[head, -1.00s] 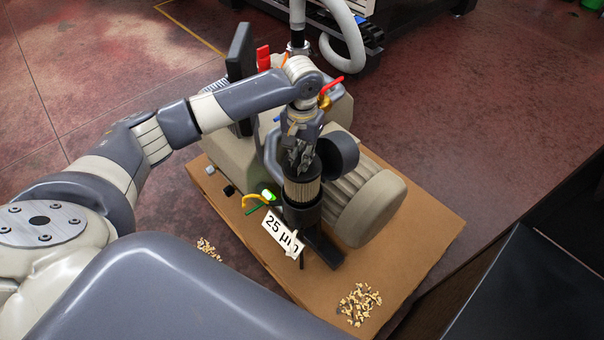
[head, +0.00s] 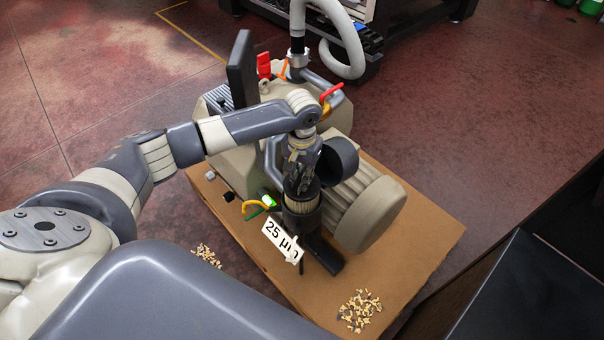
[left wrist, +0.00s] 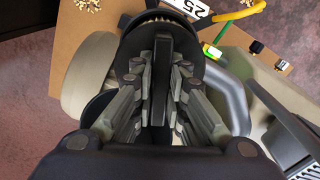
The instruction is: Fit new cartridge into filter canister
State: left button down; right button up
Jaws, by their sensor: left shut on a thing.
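The new cartridge (head: 301,196) has tan pleats and a dark end cap. It stands upright, partly inside the dark filter canister (head: 300,221), with a band of pleats showing above the rim. My left gripper (head: 303,176) is above it, shut on the cartridge's top. In the left wrist view, the fingers (left wrist: 158,72) close on an upright black tab on the cartridge's cap (left wrist: 130,50); a thin arc of pleats shows past the cap. The cartridge's lower part is hidden inside the canister. My right gripper is not in view.
The canister sits beside a beige pump (head: 368,208) on a brown board (head: 400,255). A dark round lid (head: 340,158) stands close at its right. Chip piles (head: 360,310) lie in front.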

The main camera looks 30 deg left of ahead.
pick_arm(q)
jog(key=c, duration=1.6)
grip_release()
jog(key=shift+f, duration=0.1)
notch_tip(320, 180, up, 13)
